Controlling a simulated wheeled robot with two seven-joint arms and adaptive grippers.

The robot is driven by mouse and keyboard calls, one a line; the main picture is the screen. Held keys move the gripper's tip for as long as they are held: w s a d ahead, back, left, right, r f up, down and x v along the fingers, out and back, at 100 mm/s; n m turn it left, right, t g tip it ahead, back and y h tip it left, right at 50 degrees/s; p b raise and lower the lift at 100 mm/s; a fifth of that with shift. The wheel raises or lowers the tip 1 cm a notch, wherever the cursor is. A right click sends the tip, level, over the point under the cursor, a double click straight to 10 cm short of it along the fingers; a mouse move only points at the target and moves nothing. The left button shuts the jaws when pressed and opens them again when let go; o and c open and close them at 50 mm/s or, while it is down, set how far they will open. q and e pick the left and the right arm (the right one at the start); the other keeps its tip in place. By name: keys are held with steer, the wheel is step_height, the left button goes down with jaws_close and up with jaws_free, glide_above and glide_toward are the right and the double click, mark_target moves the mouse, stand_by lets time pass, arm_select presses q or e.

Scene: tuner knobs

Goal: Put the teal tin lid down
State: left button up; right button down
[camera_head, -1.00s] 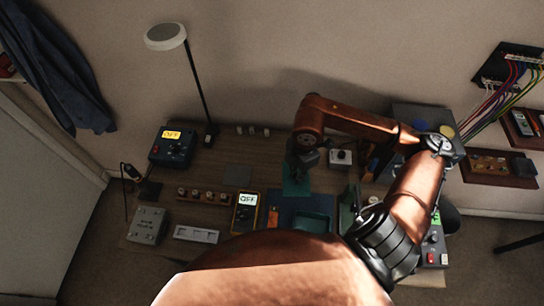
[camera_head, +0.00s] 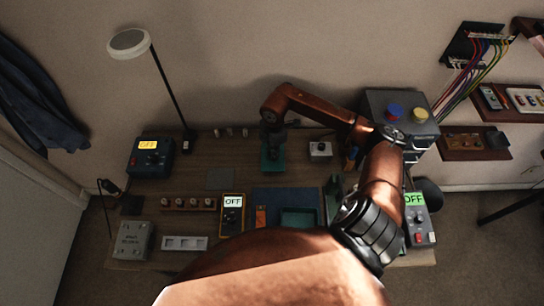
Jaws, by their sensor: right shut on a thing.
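My right gripper (camera_head: 271,142) reaches over the back middle of the bench, its fingers partly hidden by the wrist. It is shut on the teal tin lid (camera_head: 272,162), which shows as a flat teal piece just below the fingers. I cannot tell whether the lid touches the bench top. A teal tray-like tin (camera_head: 299,217) sits on the dark blue mat (camera_head: 270,195), nearer to me and right of the lid. My left gripper is not in view.
A small switch box (camera_head: 320,150) stands right of the lid. A grey pad (camera_head: 220,179) lies to its left and a yellow multimeter (camera_head: 232,214) nearer to me. A dark box with an OFF display (camera_head: 150,158) and a lamp (camera_head: 130,43) stand left. Bare wood (camera_head: 215,153) shows left of the gripper.

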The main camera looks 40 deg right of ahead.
steer(key=shift+w+d+f, duration=0.1)
steer(key=shift+w+f, duration=0.05)
steer(key=shift+f, duration=0.8)
steer(key=shift+w+d+f, duration=0.1)
steer(key=shift+f, duration=0.85)
steer(key=shift+a, duration=0.1)
steer(key=c, duration=1.9)
jaws_free()
steer(key=r, duration=1.2)
steer(key=shift+s+r, duration=0.1)
steer(key=shift+s, duration=0.1)
